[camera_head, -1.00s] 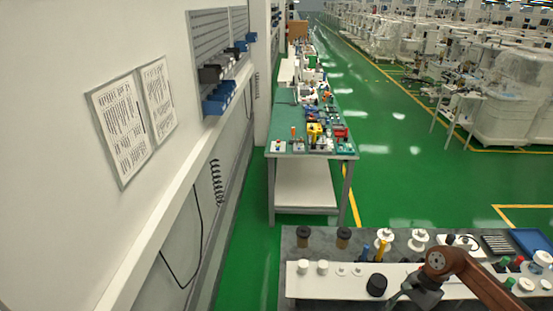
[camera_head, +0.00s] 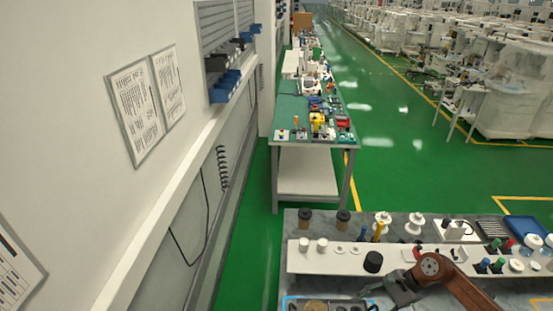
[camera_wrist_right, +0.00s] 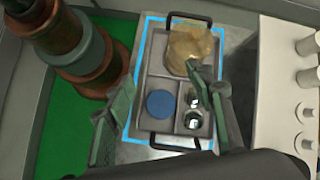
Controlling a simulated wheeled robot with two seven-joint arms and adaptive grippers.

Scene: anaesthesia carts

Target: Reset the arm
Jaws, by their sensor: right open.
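My right arm comes in from the lower right in the head view, with its gripper (camera_head: 392,291) low over the near table, left of the brown joint. In the right wrist view the two fingers (camera_wrist_right: 158,115) are spread apart with nothing gripped between them. They hang above a grey compartment tray (camera_wrist_right: 146,100) with dark handles. The tray holds a tan lumpy item (camera_wrist_right: 190,48), a blue disc (camera_wrist_right: 160,103) and small shiny cylinders (camera_wrist_right: 194,118). My left gripper is not in view.
A white raised shelf (camera_head: 330,262) on the near table (camera_head: 455,224) holds caps and several small parts. A blue tray (camera_head: 530,228) lies at the right. A green-topped bench (camera_head: 290,115) full of parts stands farther off. Green floor (camera_head: 240,250) is clear along the wall.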

